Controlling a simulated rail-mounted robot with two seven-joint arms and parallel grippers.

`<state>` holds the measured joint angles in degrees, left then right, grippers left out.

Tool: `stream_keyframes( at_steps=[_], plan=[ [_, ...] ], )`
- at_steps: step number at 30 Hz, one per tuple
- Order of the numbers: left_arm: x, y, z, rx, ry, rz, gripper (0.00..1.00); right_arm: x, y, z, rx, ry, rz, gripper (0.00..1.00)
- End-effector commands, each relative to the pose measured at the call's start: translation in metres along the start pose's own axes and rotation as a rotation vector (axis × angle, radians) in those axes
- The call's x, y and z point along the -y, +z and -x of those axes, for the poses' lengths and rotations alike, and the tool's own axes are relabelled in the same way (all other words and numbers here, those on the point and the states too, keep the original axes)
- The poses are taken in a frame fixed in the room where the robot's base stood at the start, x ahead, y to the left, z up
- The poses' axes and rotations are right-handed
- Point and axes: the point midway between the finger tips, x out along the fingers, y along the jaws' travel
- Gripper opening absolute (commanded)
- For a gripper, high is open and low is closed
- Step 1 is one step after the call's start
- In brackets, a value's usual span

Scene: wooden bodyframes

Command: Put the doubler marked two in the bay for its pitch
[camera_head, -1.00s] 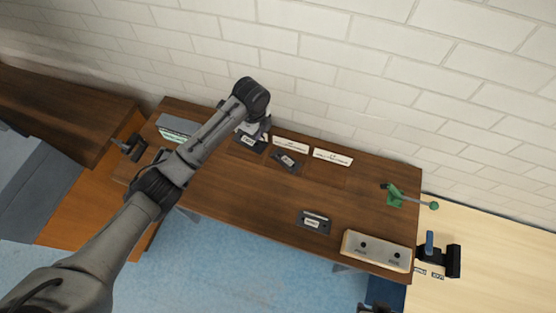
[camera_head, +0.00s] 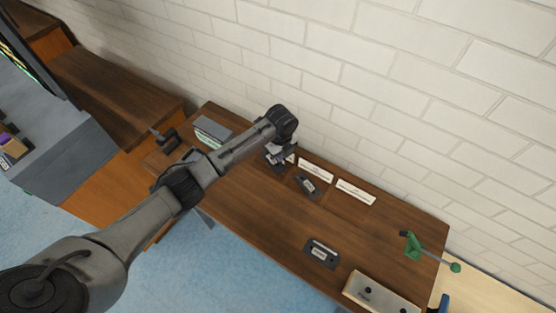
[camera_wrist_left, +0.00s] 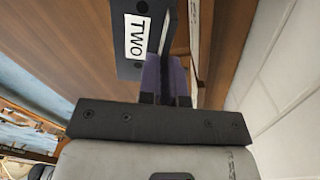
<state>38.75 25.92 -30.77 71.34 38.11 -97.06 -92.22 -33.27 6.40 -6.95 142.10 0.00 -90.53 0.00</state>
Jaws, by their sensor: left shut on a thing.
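The doubler marked two is a dark plate with a white label reading TWO (camera_wrist_left: 138,37) in the left wrist view. My left gripper (camera_wrist_left: 172,85) is shut on it, its purple-grey fingers at the plate's edge. In the head view this gripper (camera_head: 277,152) is at the back left of the bench, with the doubler (camera_head: 272,164) low beneath it; I cannot tell whether it touches the bench. White bay signs (camera_head: 315,171) and (camera_head: 355,192) stand along the back edge, and another is partly hidden behind the gripper. Their print is too small to read. My right gripper is out of view.
Another dark labelled plate (camera_head: 307,186) lies just right of the gripper, and one more (camera_head: 321,253) lies near the front. A pale block with holes (camera_head: 380,294), a green clamp (camera_head: 413,246) and a grey-green box (camera_head: 212,131) stand around. The bench's middle is clear.

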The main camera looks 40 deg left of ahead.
Motion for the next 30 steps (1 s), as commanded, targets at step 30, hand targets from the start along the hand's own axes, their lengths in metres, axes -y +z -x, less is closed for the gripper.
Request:
stream_keyframes(
  at_steps=[30],
  plan=[
    [0.0, 0.015, -0.05, 0.001, -0.002, 0.0, 0.0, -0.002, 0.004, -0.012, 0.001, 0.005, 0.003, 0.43]
  ],
)
